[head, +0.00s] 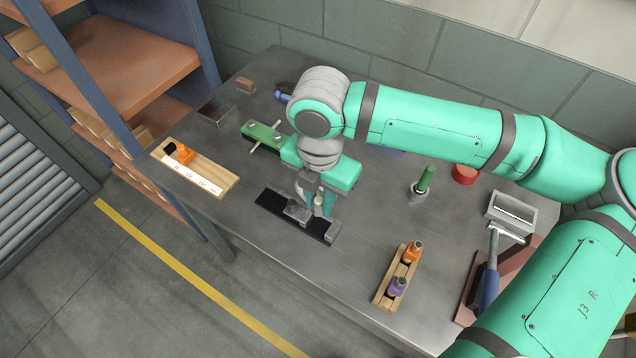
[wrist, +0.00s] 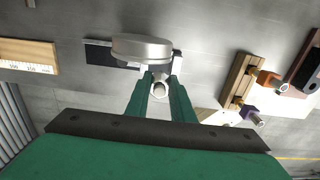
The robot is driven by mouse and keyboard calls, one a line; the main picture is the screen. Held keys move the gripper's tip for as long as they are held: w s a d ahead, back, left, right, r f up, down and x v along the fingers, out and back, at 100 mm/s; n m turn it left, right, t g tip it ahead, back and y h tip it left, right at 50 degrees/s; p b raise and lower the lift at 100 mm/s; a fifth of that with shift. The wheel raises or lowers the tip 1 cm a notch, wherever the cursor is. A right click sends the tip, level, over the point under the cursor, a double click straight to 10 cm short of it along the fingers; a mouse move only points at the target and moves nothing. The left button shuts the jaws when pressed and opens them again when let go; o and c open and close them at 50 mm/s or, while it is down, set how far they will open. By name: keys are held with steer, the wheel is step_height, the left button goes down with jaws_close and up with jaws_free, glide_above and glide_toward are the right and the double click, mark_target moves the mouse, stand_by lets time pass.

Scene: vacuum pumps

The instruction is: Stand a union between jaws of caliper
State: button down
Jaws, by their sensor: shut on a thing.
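The caliper (head: 270,203) is a dark bar with grey metal jaws, lying flat near the table's front edge. It also shows in the wrist view as a dark bar (wrist: 98,53). My gripper (head: 316,193) points down over the caliper, around its jaws. In the wrist view its green fingers (wrist: 160,86) are shut on a grey metal union (wrist: 159,90) with a hexagonal end facing me. A wide grey metal piece (wrist: 142,46) sits just beyond the fingertips and hides part of the bar. I cannot tell whether the union touches the caliper.
A wooden rack (head: 382,296) holds an orange fitting (head: 413,251) and a purple fitting (head: 398,286) at right. A wooden board with a scale (head: 215,184) lies left. A green-handled tool (head: 424,181) stands upright, near a red cylinder (head: 465,174). Table between caliper and rack is clear.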

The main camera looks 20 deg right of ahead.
mark_target(320, 212)
steer(key=shift+w, duration=0.1)
stand_by(0.3)
steer(key=shift+f, duration=2.3)
steer(key=shift+d, duration=0.1)
steer(key=shift+s, duration=0.25)
